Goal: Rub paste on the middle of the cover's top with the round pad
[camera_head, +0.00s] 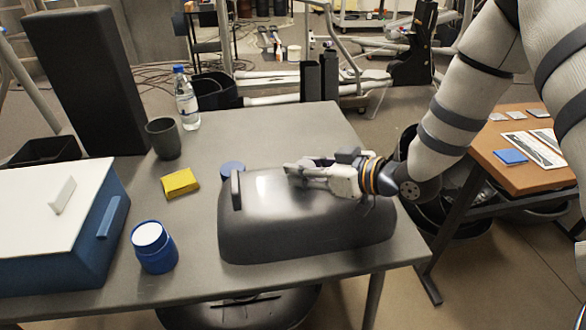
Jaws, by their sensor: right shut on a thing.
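The cover (270,225) is a dark grey, glossy, rounded shell lying on the grey table, with a dark upright handle at its left end. My right gripper (297,172) reaches in from the right and lies low over the middle of the cover's top. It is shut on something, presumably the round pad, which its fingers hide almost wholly. I cannot tell whether the pad touches the cover. A pale shine shows on the top just left of the fingers; I cannot tell if it is paste or reflection. A blue jar with a white top (153,250) stands front left of the cover. My left gripper is out of view.
A round blue thing (232,169) sits behind the cover's left end. A yellow block (180,183), a dark cup (163,138) and a water bottle (186,101) stand farther back. A blue box with a white lid (100,245) fills the left. The table (195,285) is bare in front.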

